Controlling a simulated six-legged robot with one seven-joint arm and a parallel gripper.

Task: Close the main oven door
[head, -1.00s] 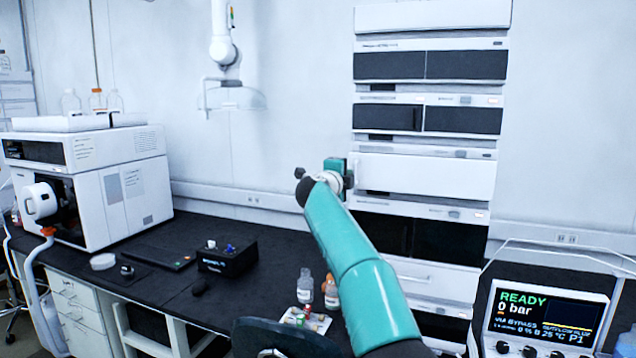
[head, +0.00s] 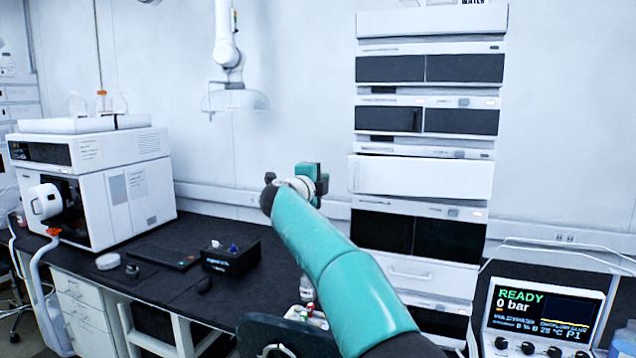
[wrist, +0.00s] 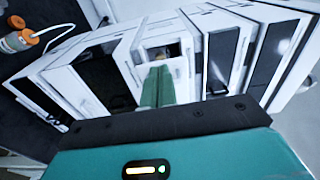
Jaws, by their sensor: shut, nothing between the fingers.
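A broad plain white panel (head: 425,177) stands out in the middle of the instrument stack, and I take it for the oven door. A dark gap runs along its top edge. How far it stands open is hard to tell. My gripper (head: 312,180) is left of the panel and apart from it in the head view. In the wrist view my closed green fingers (wrist: 158,86) point at a white module with a small opening (wrist: 163,52) and something yellowish inside. The fingers cover part of that module, and contact cannot be told.
Dark-fronted modules (head: 430,68) sit above and below the panel. A white instrument (head: 95,180) stands at the left of the black bench. A black box (head: 232,257) and small bottles lie on the bench. A READY display (head: 545,318) is at lower right.

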